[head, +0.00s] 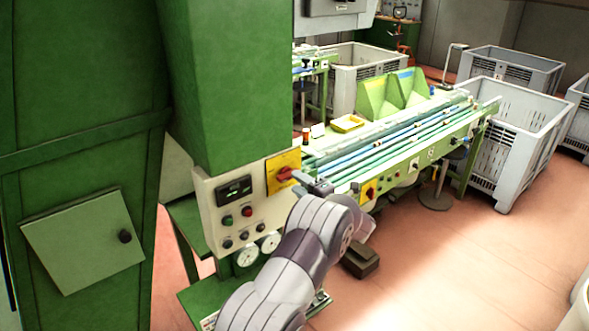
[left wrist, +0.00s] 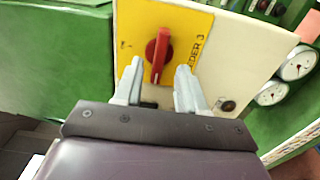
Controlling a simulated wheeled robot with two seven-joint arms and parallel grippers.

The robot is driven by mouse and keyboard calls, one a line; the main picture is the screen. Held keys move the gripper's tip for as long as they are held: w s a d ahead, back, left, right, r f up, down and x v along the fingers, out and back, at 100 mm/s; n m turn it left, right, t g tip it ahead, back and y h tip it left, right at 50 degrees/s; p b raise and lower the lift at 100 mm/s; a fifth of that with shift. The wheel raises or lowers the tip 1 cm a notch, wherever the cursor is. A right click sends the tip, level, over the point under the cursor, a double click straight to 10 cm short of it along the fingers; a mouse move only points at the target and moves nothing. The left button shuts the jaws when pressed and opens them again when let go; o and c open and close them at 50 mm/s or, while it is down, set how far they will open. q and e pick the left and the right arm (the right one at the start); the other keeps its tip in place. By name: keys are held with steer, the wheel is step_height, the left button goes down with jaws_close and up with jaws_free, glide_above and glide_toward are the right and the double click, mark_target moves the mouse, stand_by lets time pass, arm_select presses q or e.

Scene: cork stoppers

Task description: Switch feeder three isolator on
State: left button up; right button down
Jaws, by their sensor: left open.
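The feeder three isolator is a red rotary handle (head: 286,174) on a yellow plate (head: 274,184), at the upper right of a cream control panel. In the left wrist view the red handle (left wrist: 158,55) is close in front, and the plate (left wrist: 193,25) carries lettering ending in "EDER 3". My left gripper (head: 310,183) is open just right of the handle in the head view. In the left wrist view its two fingers (left wrist: 159,72) stand either side of the handle's lower end, with visible gaps. Whether they touch it I cannot tell. My right gripper is out of view.
The cream panel (head: 210,222) also holds a display, buttons and gauges (head: 247,256), under a green housing (head: 232,90). A second yellow plate with a red handle (head: 370,191) is on the green conveyor to the right.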

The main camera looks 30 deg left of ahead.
mark_target(288, 175)
arm_select(q)
steer(key=x, duration=0.2)
steer(key=shift+a+p, duration=0.25)
steer(key=shift+p, duration=0.05)
steer(key=shift+w+d, duration=0.1)
steer(key=shift+w, duration=0.05)
jaws_close()
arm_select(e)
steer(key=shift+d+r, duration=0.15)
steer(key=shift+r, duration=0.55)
